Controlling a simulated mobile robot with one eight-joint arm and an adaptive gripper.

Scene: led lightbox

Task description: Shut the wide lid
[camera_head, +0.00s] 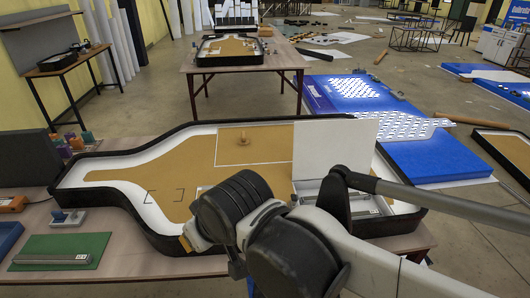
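The wide lid looks to be the white rectangular panel (335,148) standing raised at the right part of the bottle-shaped lightbox (105,200). Below it is an open compartment with a metallic strip (362,206), partly covered by my arm. A second, flat tan panel (270,143) with a white outline and a small knob (243,140) lies level in the box behind. My arm reaches in from the lower right, and its dark wrist is in front of the box, left of the raised panel. My gripper (192,238) is mostly hidden by the wrist; its fingers cannot be made out.
A green mat (62,252) with a metal bar lies at the front left of the table, near a small blue-handled block (67,217) and an orange device (12,204). Another table with a similar box (230,50) stands behind. Blue panels (395,150) lie on the floor at right.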

